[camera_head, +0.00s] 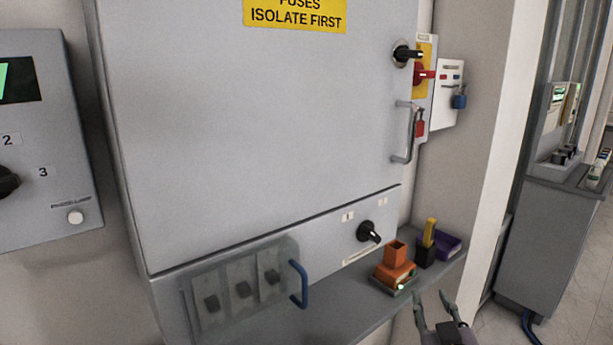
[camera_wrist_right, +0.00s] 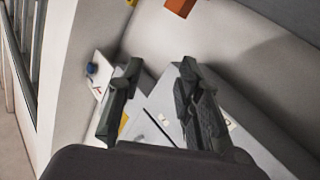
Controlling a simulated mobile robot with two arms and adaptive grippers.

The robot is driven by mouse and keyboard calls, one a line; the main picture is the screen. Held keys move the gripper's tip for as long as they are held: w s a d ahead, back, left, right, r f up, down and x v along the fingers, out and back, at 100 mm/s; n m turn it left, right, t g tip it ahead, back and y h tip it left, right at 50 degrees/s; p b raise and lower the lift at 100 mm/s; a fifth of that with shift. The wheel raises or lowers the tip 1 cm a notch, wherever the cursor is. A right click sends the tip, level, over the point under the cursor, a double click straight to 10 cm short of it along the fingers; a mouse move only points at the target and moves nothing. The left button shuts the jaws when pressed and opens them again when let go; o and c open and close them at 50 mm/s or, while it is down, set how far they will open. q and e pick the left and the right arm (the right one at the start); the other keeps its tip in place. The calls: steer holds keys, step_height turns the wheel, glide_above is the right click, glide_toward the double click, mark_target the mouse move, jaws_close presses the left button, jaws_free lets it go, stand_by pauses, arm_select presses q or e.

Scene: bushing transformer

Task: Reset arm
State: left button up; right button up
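My right gripper (camera_head: 434,306) is at the bottom right of the head view, in front of the shelf's edge. Its two fingers are spread and nothing is between them. In the right wrist view the gripper (camera_wrist_right: 155,95) also shows two fingers apart and empty, with the grey cabinet behind them. My left gripper is in neither view.
A grey cabinet (camera_head: 250,130) fills the middle, with a black rotary knob (camera_head: 369,233) low on it. A shelf (camera_head: 345,305) below holds an orange block (camera_head: 395,262), a black-and-yellow item (camera_head: 428,243) and a purple bin (camera_head: 447,243). A clear cover with a blue handle (camera_head: 299,284) is left.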

steer(key=s+f+g, duration=0.7)
steer(key=s+f, duration=0.5)
steer(key=f, duration=0.4)
steer(key=s+a+f+g+y, duration=0.15)
steer(key=s+f+g, duration=0.25)
steer(key=s, duration=0.5)
steer(key=s+a+f+g+y, duration=0.1)
steer(key=s+a+f+g, duration=0.3)
steer(key=s, duration=0.6)
step_height(320, 180, down, 26)
steer(key=d+r, duration=0.1)
steer(key=d, duration=0.1)
steer(key=s+d+f+g, duration=0.1)
steer(key=s+d+f, duration=0.2)
steer(key=s+f, duration=1.4)
steer(key=shift+s+f+n+g+h, duration=0.25)
steer(key=shift+f+n+g+h, duration=0.1)
steer(key=shift+f, duration=0.15)
steer(key=shift+c, duration=0.3)
